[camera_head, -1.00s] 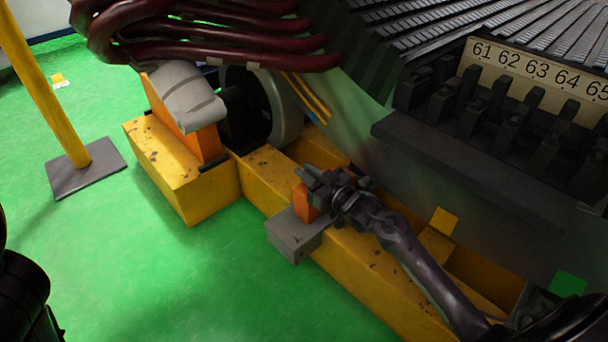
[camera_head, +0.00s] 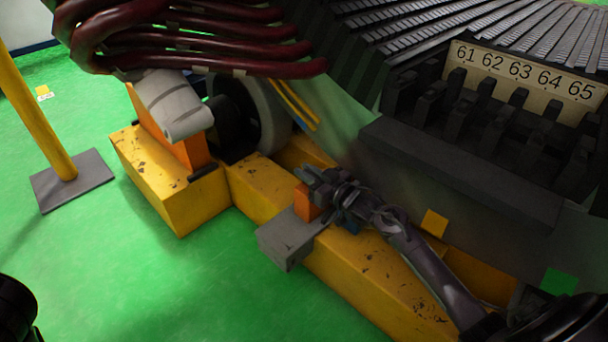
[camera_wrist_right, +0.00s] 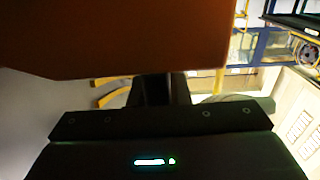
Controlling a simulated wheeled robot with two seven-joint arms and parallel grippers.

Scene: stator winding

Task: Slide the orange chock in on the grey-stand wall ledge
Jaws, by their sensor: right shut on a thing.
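The orange chock (camera_head: 305,204) is in my right gripper (camera_head: 318,184), at the grey stand in the head view. The gripper is shut on it. The chock fills the top of the right wrist view (camera_wrist_right: 120,35), close to the camera. The grey stand (camera_head: 288,240) sits against the side of the yellow beam. The chock is directly at its upper end; whether it touches the stand or its wall ledge I cannot tell. The gripper hides part of the chock. My left gripper is not seen; only a dark piece of my arm shows at the lower left.
The yellow beam (camera_head: 370,265) runs below the large stator (camera_head: 460,170) with its numbered strip (camera_head: 522,70). A grey roller wheel (camera_head: 265,110) and an orange bracket (camera_head: 185,145) stand farther back. Dark red cables (camera_head: 220,62) hang above. The green floor at left is mostly clear.

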